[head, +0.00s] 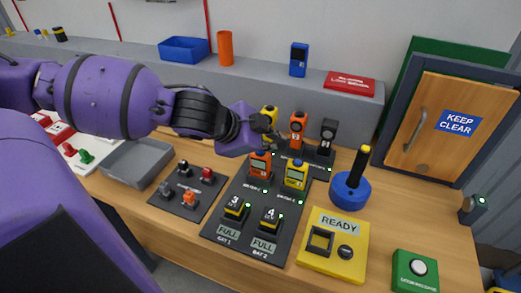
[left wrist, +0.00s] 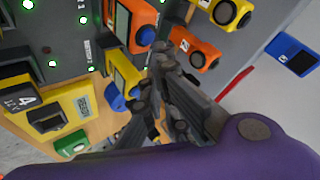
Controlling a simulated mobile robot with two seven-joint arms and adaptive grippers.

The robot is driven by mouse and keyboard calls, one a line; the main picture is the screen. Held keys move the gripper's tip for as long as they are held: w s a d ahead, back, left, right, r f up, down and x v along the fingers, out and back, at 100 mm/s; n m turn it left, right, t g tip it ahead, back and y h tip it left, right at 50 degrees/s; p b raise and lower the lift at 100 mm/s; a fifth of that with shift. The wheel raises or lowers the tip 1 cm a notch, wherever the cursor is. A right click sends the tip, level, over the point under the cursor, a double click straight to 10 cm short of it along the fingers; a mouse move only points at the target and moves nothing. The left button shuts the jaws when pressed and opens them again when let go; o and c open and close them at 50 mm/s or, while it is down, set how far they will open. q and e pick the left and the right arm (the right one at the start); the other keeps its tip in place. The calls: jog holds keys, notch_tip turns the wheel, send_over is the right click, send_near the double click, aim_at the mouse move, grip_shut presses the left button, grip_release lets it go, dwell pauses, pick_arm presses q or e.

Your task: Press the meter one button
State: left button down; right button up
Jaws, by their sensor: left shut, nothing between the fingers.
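An orange meter (head: 260,165) with a screen stands on the dark panel, a label on the panel in front of it; I take it as meter one. In the left wrist view the orange meter (left wrist: 123,22) shows a blue round button (left wrist: 147,36) at its end. A yellow meter (head: 296,174) stands to its right and also has a blue button (left wrist: 115,101). My left gripper (head: 273,138) is shut and empty, just above and behind the orange meter. In the left wrist view its fingertips (left wrist: 160,58) are close to the orange meter's button; contact cannot be told.
Behind the meters stand a yellow, an orange (head: 298,128) and a black (head: 327,135) upright device, close to my gripper. Bay blocks 3 (head: 235,208) and 4 (head: 269,217) sit in front. A blue-based post (head: 350,188) and a yellow READY box (head: 335,240) are at right.

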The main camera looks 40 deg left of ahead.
pick_arm(q)
jog(key=shift+f, duration=0.1)
jog(key=shift+f, duration=0.35)
pick_arm(e)
jog(key=shift+f, duration=0.1)
dwell(0.5)
pick_arm(q)
jog(key=shift+r+p, duration=0.3)
jog(key=shift+r, duration=0.15)
pick_arm(e)
jog(key=shift+w+r, duration=0.35)
jog(key=shift+r, duration=0.15)
pick_arm(q)
notch_tip(320, 180, up, 6)
jog(key=p, duration=0.2)
jog(key=shift+p, duration=0.3)
pick_arm(e)
jog(key=shift+t, duration=0.5)
jog(key=w+r, duration=0.1)
jog(key=r, duration=0.1)
jog(key=w+r, duration=0.2)
jog(key=shift+w+r, duration=0.2)
jog(key=shift+r, duration=0.2)
jog(key=shift+f, duration=0.1)
